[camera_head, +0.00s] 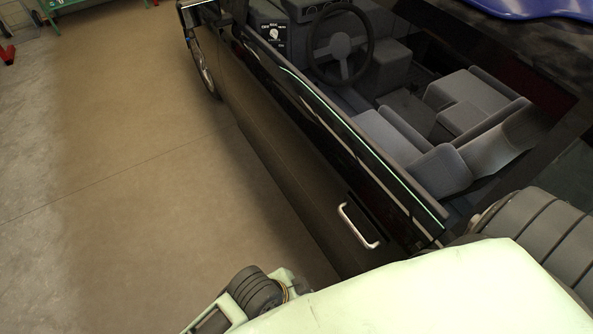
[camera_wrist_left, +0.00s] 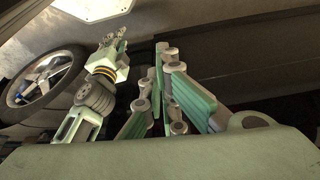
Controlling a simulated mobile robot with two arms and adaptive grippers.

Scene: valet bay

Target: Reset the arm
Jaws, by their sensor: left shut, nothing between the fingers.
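My left gripper (camera_wrist_left: 165,52) fills the middle of the left wrist view. Its green-padded fingers are shut with nothing between them. A second pale arm of mine with grey joints stands left of it in that view. My right gripper (camera_wrist_left: 117,45) appears to be at its end, small, and I cannot tell whether it is open or shut. In the head view my pale green arm links cover the bottom edge, and neither gripper's fingers can be seen there.
A dark car (camera_head: 290,150) with a silver door handle (camera_head: 358,226) takes up the right side. Its steering wheel (camera_head: 341,70) and grey seats show inside. A car wheel (camera_wrist_left: 48,80) is at left in the wrist view. The brown floor (camera_head: 130,170) at left is clear.

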